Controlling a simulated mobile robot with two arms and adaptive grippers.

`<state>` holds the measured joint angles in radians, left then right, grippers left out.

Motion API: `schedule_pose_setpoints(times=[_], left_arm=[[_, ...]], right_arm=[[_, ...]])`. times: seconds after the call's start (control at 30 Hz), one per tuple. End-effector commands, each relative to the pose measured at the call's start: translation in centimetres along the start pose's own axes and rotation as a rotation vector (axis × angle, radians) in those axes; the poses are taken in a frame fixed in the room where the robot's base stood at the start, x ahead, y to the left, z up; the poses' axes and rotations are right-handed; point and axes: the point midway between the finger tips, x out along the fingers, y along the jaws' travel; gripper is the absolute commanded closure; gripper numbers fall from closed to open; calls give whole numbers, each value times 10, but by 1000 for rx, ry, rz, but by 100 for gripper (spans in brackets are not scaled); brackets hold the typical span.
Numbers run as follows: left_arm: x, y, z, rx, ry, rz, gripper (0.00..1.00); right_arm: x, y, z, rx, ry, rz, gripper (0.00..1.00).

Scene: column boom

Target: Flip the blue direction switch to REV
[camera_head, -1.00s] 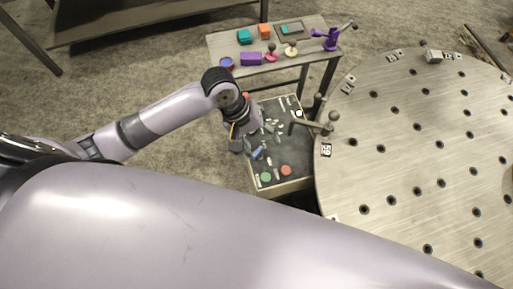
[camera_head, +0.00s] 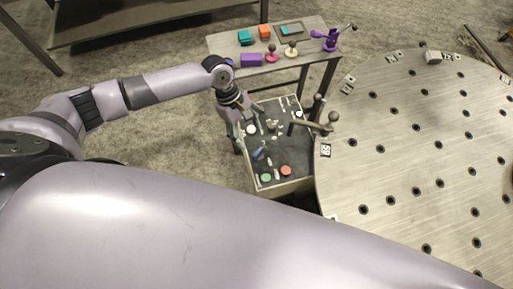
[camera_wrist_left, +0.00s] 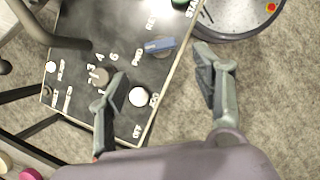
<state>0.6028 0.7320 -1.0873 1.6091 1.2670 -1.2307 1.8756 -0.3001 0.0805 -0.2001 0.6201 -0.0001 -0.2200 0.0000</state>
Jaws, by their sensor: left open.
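The blue direction switch (camera_head: 258,153) is on the dark control panel (camera_head: 288,150). In the left wrist view, the blue switch (camera_wrist_left: 160,46) lies near the FWD and REV lettering, beyond and between my fingertips. I cannot tell for sure which label it points to. My left gripper (camera_head: 244,124) is over the panel's left edge in the head view, above and left of the switch. In the left wrist view my left gripper (camera_wrist_left: 162,66) is wide open and empty, one finger over the panel and the other past its edge. My right gripper is not in view.
The panel also carries a white knob (camera_wrist_left: 138,96), a numbered dial (camera_wrist_left: 99,76), and green (camera_head: 266,177) and red (camera_head: 286,170) buttons. A large round plate (camera_head: 420,150) with holes stands right of it. A small table (camera_head: 225,45) with coloured items stands behind.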

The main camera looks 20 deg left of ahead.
Motion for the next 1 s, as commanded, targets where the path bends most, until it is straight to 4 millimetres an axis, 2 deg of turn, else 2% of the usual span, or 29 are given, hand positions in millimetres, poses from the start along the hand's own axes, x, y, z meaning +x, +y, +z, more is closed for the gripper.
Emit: schedule_pose_setpoints(times=[0.2,0.43,0.6,0.87,1.0], left_arm=[[49,-1,1,0,0,-3,40],[84,-1,0,0,0,-2,40],[94,0,0,2,0,-1,40],[95,-1,0,1,1,-1,40],[95,-1,0,1,1,-1,48]], right_arm=[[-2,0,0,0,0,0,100],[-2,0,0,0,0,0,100],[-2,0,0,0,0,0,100],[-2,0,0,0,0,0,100],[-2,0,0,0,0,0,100]])
